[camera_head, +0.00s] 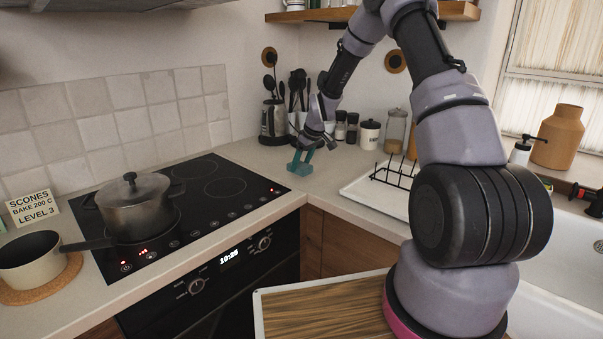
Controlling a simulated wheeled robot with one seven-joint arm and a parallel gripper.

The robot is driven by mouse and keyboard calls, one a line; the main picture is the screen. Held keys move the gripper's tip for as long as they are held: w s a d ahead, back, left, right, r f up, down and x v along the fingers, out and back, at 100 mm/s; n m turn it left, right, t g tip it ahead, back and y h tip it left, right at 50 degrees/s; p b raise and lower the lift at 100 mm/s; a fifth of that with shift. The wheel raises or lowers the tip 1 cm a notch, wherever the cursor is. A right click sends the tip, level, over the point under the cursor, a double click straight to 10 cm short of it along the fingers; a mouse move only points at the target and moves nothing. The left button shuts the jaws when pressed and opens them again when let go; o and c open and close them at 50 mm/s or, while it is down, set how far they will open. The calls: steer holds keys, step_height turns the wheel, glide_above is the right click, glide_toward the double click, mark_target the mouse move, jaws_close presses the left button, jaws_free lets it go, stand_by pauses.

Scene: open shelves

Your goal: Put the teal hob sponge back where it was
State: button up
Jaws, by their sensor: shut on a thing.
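The teal hob sponge (300,169) is in the head view, at the counter corner just right of the hob's far right corner. My gripper (303,159) reaches down from above and is shut on the sponge. I cannot tell whether the sponge's underside touches the counter or hangs just above it. The black hob (225,205) lies to the left, with a lidded steel pot (138,208) on its front left part.
A cream saucepan (28,262) sits on a cork mat at the left, near a scones sign (33,208). The front counter strip is clear.

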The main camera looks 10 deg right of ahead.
mark_target(303, 166)
steer(key=shift+a+f, duration=0.1)
steer(key=shift+f, duration=1.6)
steer(key=shift+f, duration=0.15)
steer(key=o, duration=1.2)
steer(key=s+d+r+m, duration=0.1)
steer(key=s+r, duration=0.3)
steer(key=r, duration=0.4)
steer(key=s+d+r+m+h, duration=0.1)
steer(key=s+d+r, duration=0.15)
steer(key=r, duration=0.45)
steer(key=s+r, duration=0.4)
steer(key=r, duration=0.4)
steer(key=s+r+m+t, duration=0.1)
steer(key=s+r+m, duration=0.2)
steer(key=s, duration=0.6)
steer(key=s+d+r+m+t, duration=0.1)
steer(key=s+r+m, duration=0.2)
steer(key=s+r, duration=0.3)
steer(key=s+d+r+m+t, duration=0.1)
steer(key=s+r+m, duration=0.2)
steer(key=s, duration=1.1)
step_height(303, 166, up, 3)
steer(key=shift+s+f, duration=0.15)
